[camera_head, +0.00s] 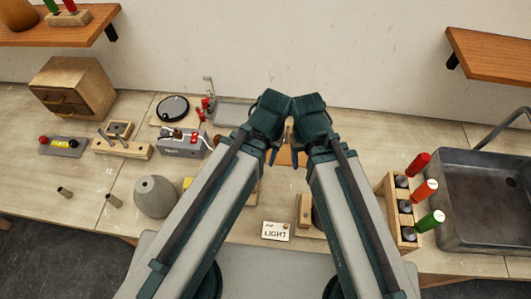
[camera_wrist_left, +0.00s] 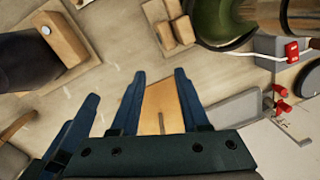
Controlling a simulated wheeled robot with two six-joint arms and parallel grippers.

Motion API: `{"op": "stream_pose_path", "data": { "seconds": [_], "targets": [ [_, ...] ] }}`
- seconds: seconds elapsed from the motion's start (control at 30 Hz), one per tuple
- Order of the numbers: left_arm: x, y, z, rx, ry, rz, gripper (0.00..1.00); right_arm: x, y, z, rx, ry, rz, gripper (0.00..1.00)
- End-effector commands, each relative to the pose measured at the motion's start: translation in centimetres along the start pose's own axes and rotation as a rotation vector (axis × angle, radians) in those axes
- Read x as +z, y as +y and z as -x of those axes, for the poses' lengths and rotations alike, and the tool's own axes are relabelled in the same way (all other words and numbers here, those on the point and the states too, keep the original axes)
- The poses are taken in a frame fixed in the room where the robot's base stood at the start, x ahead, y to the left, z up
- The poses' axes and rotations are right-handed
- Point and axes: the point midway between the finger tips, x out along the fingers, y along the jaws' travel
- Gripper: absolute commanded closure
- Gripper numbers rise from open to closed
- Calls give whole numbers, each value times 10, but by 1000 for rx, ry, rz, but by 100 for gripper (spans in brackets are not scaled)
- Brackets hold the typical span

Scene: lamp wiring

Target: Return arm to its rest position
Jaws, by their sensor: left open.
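My left arm reaches from the lower left of the head view up to the middle of the table, and my left gripper (camera_head: 272,157) points down there. In the left wrist view my left gripper (camera_wrist_left: 158,95) is open, with nothing between its blue fingers. An orange-brown pad (camera_wrist_left: 143,105) lies below them. My right arm comes from the lower right, and my right gripper (camera_head: 295,161) is close beside the left one, its fingers mostly hidden by its wrist. Whether it is open cannot be seen.
A grey conical shade (camera_head: 154,197) stands left of my left arm. A grey box with a red switch (camera_head: 181,145) and a black disc (camera_head: 173,109) lie behind. A LIGHT card (camera_head: 276,231) is between my forearms. A wooden rack of screwdrivers (camera_head: 406,238) and a sink (camera_head: 487,190) are right.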

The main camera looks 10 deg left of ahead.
Motion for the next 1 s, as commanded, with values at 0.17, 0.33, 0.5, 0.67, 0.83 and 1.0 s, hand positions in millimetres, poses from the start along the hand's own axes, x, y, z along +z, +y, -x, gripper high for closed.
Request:
{"op": "stream_pose_path", "data": {
  "seconds": [0.17, 0.33, 0.5, 0.67, 0.83, 1.0],
  "targets": [
    [0, 0, 0, 0, 0, 2, 55, 0, 0, 0, 0, 0, 0, 39],
    [-1, 1, -10, 1, 1, 0, 55, -1, -1, -10, 0, 0, 0, 39],
    [-3, 4, -42, 1, 1, -1, 55, -2, -4, -42, 0, 0, 1, 39],
    [-5, 6, -59, 1, 2, -3, 55, -4, -6, -59, 1, 0, 2, 39],
    [-4, 5, -54, 1, 2, -3, 55, -3, -5, -54, 1, 0, 2, 39],
    [-4, 5, -54, 1, 2, -3, 55, -3, -5, -54, 1, 0, 2, 39]
  ]
}}
